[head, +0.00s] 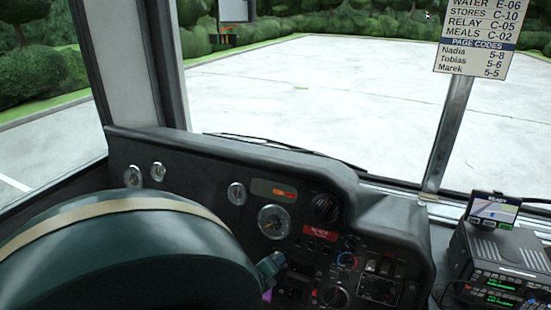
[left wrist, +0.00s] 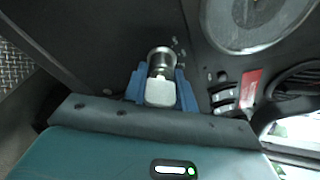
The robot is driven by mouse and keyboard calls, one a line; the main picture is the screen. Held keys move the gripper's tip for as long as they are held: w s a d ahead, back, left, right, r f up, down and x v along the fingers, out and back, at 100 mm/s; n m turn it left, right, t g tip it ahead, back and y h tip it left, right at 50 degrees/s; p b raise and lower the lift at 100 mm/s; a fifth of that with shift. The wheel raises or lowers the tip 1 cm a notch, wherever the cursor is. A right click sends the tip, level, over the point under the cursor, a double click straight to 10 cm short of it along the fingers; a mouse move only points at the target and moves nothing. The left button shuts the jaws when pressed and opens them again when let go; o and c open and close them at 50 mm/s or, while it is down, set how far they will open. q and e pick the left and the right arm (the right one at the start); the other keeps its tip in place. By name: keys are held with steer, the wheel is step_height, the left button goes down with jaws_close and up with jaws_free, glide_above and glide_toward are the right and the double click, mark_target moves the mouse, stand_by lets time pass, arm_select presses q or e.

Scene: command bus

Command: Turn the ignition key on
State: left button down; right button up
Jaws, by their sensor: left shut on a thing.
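The ignition key (left wrist: 160,92) shows in the left wrist view as a pale, squarish key head in front of a round metal lock cylinder (left wrist: 160,60) on the dark dashboard. My left gripper (left wrist: 161,88) has its blue fingers on both sides of the key head and is shut on it. In the head view my left arm covers the lower left, and only a small part of the left gripper (head: 268,272) shows at the dashboard's lower middle. The key is hidden there. My right gripper is in neither view.
The dashboard (head: 200,150) carries gauges (head: 274,221), knobs (head: 326,207) and a red label (head: 319,232) close to the left gripper. A radio unit (head: 495,262) with a small lit screen (head: 494,208) stands at the right. A code sign (head: 476,40) hangs at the upper right.

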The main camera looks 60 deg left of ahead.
arm_select(q)
steer(key=c, duration=1.1)
jaws_free()
steer(key=v, duration=1.3)
steer(key=shift+s, duration=0.1)
steer(key=w+d+f+n+h, duration=0.1)
steer(key=d+n+h, duration=0.2)
steer(key=d, duration=0.7)
steer(key=w+d+f+n+h, duration=0.2)
steer(key=d+n, duration=0.6)
steer(key=d, duration=0.2)
steer(key=w+d+f+n+g+h, duration=0.1)
steer(key=d+n+h, duration=0.2)
steer(key=d, duration=0.8)
steer(key=shift+w+d+f+n+h, duration=0.1)
steer(key=shift+f+n+h, duration=0.1)
steer(key=shift+n, duration=0.45)
steer(key=shift+w+d+f+n+h, duration=0.1)
steer(key=shift+w+f+n, duration=0.1)
steer(key=shift+n, duration=0.45)
steer(key=shift+a, duration=0.1)
steer(key=shift+c, duration=0.5)
